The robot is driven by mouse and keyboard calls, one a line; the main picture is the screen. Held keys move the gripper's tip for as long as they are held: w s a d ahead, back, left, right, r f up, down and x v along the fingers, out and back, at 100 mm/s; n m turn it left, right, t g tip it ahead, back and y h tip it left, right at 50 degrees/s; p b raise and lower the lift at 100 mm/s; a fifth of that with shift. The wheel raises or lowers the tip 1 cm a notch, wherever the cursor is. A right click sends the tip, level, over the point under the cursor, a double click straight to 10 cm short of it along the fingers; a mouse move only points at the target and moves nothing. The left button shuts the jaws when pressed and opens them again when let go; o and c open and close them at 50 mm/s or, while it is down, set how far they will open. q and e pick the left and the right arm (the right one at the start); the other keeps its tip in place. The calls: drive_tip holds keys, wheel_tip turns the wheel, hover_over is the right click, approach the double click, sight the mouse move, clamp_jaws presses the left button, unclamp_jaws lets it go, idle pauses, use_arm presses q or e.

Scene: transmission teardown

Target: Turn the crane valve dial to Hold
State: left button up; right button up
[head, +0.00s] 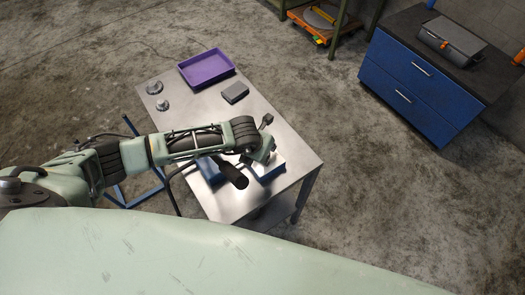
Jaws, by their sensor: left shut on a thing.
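No valve dial or Hold mark can be made out in the head view. My left gripper (262,158) is at the near right part of a metal table (210,128). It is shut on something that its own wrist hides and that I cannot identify. Directly below and beside it is a white and blue object (270,170), partly covered by the gripper. A blue piece (210,172) shows just left of it, partly behind my arm. My right gripper is not in view.
A purple tray (206,81), a dark grey block (235,93) and two small metal parts (155,88) (162,104) stand on the table's far half. Blue framework (138,190) stands left of the table. A blue drawer cabinet (418,82) is at upper right. Open floor lies between.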

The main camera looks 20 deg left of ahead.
use_arm(q)
drive_tip(key=shift+w+a+r, duration=0.2)
drive_tip(key=shift+w+a, duration=0.15)
drive_tip(key=shift+a, duration=0.1)
drive_tip(key=o, duration=1)
drive_tip(key=shift+s, duration=0.1)
drive_tip(key=shift+s, duration=0.1)
drive_tip(key=shift+d+r, duration=0.1)
drive_tip(key=shift+r, duration=0.15)
drive_tip(key=v, duration=1.1)
drive_tip(key=shift+s+r, duration=0.1)
drive_tip(key=shift+s, duration=0.2)
